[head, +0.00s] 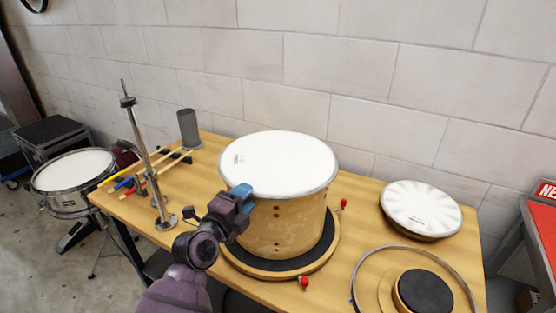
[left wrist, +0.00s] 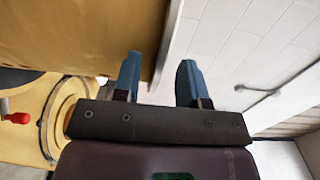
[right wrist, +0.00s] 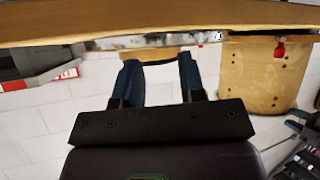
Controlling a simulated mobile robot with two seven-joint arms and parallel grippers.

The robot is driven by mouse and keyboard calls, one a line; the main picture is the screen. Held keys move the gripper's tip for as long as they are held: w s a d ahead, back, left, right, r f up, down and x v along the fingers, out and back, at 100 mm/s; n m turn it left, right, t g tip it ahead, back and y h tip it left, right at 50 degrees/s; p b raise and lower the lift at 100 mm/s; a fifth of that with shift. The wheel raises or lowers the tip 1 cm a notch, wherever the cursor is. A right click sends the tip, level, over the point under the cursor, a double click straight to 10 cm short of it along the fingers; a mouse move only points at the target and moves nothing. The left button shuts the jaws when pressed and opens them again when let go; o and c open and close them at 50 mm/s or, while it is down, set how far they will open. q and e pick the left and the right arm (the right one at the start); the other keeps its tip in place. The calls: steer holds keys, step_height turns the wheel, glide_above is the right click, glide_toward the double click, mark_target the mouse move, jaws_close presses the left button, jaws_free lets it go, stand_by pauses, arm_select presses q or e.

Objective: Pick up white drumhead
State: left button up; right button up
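A white drumhead (head: 279,160) lies on top of the wooden drum (head: 281,226) in the middle of the bench. A second round white head (head: 421,207) rests on a low base at the right. My left gripper (head: 241,192) is at the drum's left side, by the rim. In the left wrist view its fingers (left wrist: 158,80) are open, with the drum's rim (left wrist: 171,45) edge-on between them; contact is unclear. My right gripper is outside the head view. In the right wrist view its fingers (right wrist: 155,75) are open and empty, pointing towards a low pale object (right wrist: 165,54).
The drum stands in a round wooden holder (head: 331,258) with red knobs. A metal hoop (head: 391,248) surrounds a dark round pad (head: 425,291) at the front right. A metal stand (head: 143,150), drumsticks and a grey cylinder (head: 188,128) are at the left. A wall is behind.

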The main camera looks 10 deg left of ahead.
arm_select(q)
steer(key=shift+w, duration=0.1)
jaws_close()
stand_by(0.4)
